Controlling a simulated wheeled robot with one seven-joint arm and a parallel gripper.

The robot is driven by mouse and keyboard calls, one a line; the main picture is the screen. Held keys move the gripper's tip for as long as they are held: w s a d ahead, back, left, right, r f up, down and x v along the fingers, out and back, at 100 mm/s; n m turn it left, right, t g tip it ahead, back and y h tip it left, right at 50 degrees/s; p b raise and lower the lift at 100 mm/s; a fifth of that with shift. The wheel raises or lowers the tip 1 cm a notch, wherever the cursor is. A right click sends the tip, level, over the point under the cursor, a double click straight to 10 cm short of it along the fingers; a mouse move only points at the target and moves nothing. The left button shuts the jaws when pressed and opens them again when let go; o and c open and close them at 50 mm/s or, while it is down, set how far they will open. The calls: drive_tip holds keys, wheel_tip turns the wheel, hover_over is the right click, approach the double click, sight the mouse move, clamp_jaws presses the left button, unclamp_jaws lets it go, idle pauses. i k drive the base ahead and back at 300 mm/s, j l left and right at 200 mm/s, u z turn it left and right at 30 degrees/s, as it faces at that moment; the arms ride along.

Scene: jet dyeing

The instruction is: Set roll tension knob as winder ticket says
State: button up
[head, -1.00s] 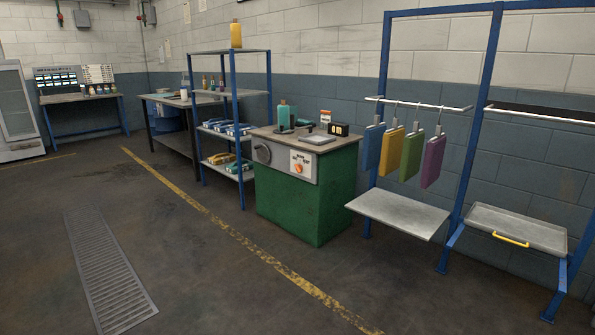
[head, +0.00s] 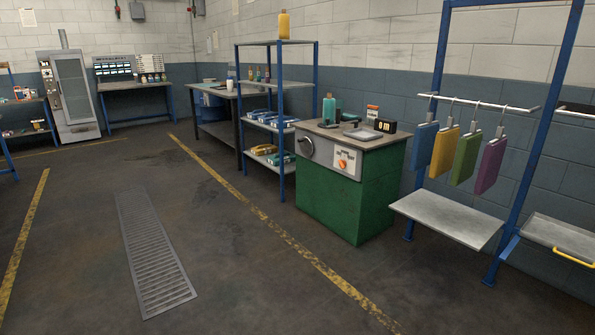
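A green cabinet (head: 342,206) with a grey top stands right of centre in the head view. Its front panel carries a dark round knob (head: 307,147) at the left and an orange button or knob (head: 342,164) on a white plate at the right. A small black display (head: 383,126) with light characters sits on top. A small orange-and-white card (head: 372,112) stands at the back of the top. I cannot tell which knob sets roll tension, nor read any ticket. My gripper is not in view.
A blue shelf rack (head: 282,165) stands left of the cabinet. A rail (head: 480,103) with hanging coloured swatches and a shelf (head: 446,218) stands to its right. The floor in front is open, with a drain grate (head: 155,262) and a yellow line (head: 262,214).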

sight(342, 162)
drive_tip(key=i+u, duration=0.2)
drive_tip(key=i, duration=1.7)
drive_tip(key=i+z, duration=0.2)
drive_tip(key=i, duration=0.3)
drive_tip(key=i+j+z, duration=0.15)
drive_tip(key=i, duration=0.35)
drive_tip(key=i+j+z, duration=0.2)
drive_tip(key=i, duration=0.25)
drive_tip(key=i+j+z, duration=0.15)
drive_tip(key=i+j, duration=0.2)
drive_tip(key=i, duration=0.15)
drive_tip(key=i+j+z, duration=0.2)
drive_tip(key=i, duration=0.25)
drive_tip(key=j, duration=0.1)
